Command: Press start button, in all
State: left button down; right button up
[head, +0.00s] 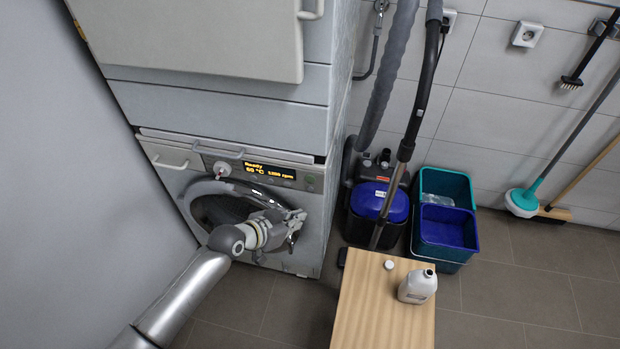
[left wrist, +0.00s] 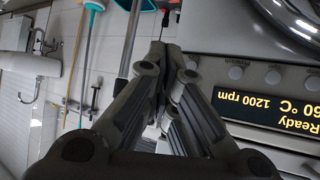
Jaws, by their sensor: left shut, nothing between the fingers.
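The front-loading machine (head: 303,262) stands at the left, with a round dark door. Its lit display (head: 270,172) reads "Ready", "60 °C" and "1200 rpm"; the display also shows upside down in the left wrist view (left wrist: 268,108). A small greenish button (head: 310,179) sits on the panel right of the display. A row of round buttons (left wrist: 273,77) runs beside the display in the left wrist view. My left gripper (head: 298,218) is shut and empty, in front of the machine, below the panel's right end in the head view. I cannot tell whether its fingertips (left wrist: 159,46) touch the machine.
Another unit with a pale door (head: 200,35) is stacked above. A blue-black vacuum cleaner (head: 378,203), a teal bucket with a blue insert (head: 445,185), and a wooden surface (head: 375,310) with a white bottle (head: 417,287) are to the right.

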aim_at(310, 179)
pick_arm(q)
jog(key=w+d+b, duration=0.1)
jog(key=w+b, duration=0.4)
jog(key=w, duration=0.3)
jog(key=shift+w, duration=0.4)
jog(key=shift+d, duration=0.1)
dwell(1.2)
jog(key=shift+w, duration=0.4)
jog(key=shift+w+d+b, duration=0.1)
jog(key=shift+w+b, duration=0.2)
jog(key=shift+w, duration=0.05)
dwell(0.5)
jog(key=shift+s, duration=0.1)
jog(key=shift+s+p, duration=0.65)
jog(key=shift+s, duration=0.05)
